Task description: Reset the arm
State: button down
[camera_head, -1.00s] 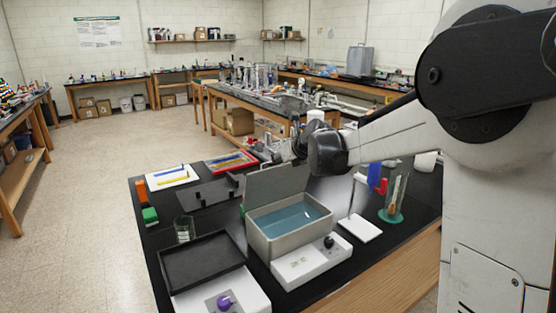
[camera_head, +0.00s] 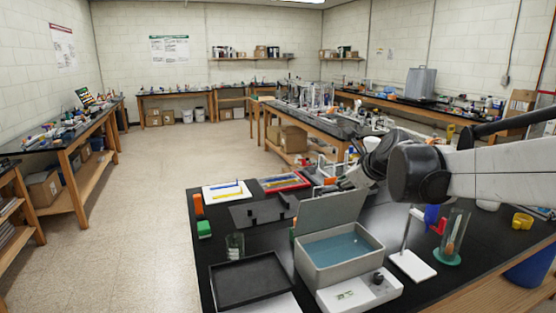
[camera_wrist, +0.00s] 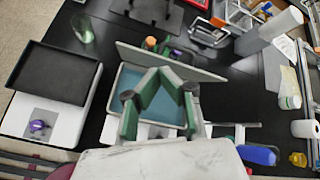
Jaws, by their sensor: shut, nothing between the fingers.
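My gripper (camera_wrist: 160,74) is shut and empty in the wrist view, its green and dark fingers meeting above an open water bath (camera_wrist: 198,131). In the head view my gripper (camera_head: 355,178) is small and partly hidden behind the thick black wrist joint of my arm. It hangs above and behind the raised lid of the grey water bath (camera_head: 312,277), apart from the table. My arm comes in from the right edge, almost level.
The black bench holds a dark shaker tray (camera_head: 248,279), a glass beaker (camera_head: 235,246), a white stand (camera_head: 412,265) and a glass cylinder (camera_head: 454,237) on a green base. A red tray (camera_head: 284,181) lies at the back. The floor (camera_head: 165,220) to the left is clear.

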jog(key=s+f+n+g+h+b, duration=0.1)
jog(key=s+f+n+b, duration=0.1)
jog(key=s+f+n, duration=0.3)
jog(key=s+f+n+g+h+b, duration=0.1)
jog(key=s+f+n, duration=0.5)
jog(key=s+n, duration=0.6)
jog(key=s+f+n+g+h+b, duration=0.1)
jog(key=s+f+n+b, duration=0.2)
jog(key=s+n, duration=0.6)
jog(key=s+a+f, duration=0.1)
jog(key=s+f, duration=0.1)
jog(key=s, duration=0.5)
jog(key=shift+s+f, duration=0.3)
